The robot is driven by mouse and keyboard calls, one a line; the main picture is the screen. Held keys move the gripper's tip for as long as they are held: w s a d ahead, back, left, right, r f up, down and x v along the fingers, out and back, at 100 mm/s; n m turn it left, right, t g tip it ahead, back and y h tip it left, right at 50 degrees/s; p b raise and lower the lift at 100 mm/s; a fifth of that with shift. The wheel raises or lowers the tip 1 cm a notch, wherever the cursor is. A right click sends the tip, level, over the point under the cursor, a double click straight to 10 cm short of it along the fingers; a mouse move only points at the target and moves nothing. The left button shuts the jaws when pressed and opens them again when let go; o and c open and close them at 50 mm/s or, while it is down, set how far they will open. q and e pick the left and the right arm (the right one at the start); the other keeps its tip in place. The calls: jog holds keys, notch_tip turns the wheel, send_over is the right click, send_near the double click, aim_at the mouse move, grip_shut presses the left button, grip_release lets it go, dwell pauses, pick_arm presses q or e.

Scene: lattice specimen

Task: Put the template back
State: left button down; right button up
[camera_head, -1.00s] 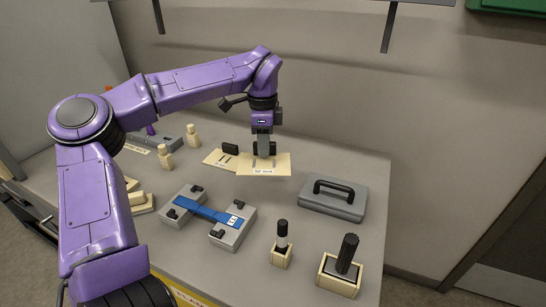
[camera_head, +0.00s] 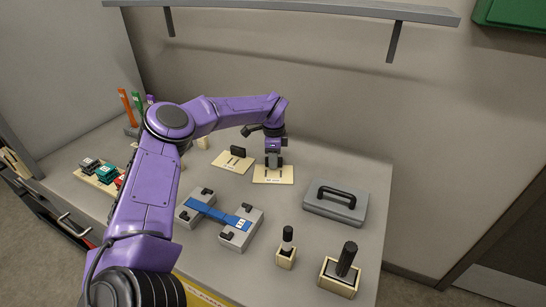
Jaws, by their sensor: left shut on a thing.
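Two thin cream plates lie toward the back of the grey bench. One cream template plate (camera_head: 260,180), with a small label whose text is too small to read, is under my left gripper (camera_head: 273,164). The gripper points down and is shut on this plate, and its fingers hide the held part. The plate looks level and appears to rest on the bench, though any small gap cannot be told. The other cream plate (camera_head: 226,165) lies just left, with an upright black block (camera_head: 238,151) on it. My right gripper is not in view.
A grey fixture with a blue bar (camera_head: 212,212) is in front. A grey case with a black handle (camera_head: 336,203) lies right. Two black-topped tools stand in cream holders (camera_head: 286,258) (camera_head: 338,281) near the front. A shelf (camera_head: 310,13) overhangs the back. Small coloured pieces (camera_head: 104,171) sit left.

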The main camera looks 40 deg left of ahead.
pick_arm(q)
jog(key=shift+f, duration=0.1)
jog(key=c, duration=1)
grip_release()
jog(key=shift+r, duration=0.4)
notch_tip(320, 180, up, 12)
jog(key=b, duration=0.2)
jog(key=shift+f, duration=0.2)
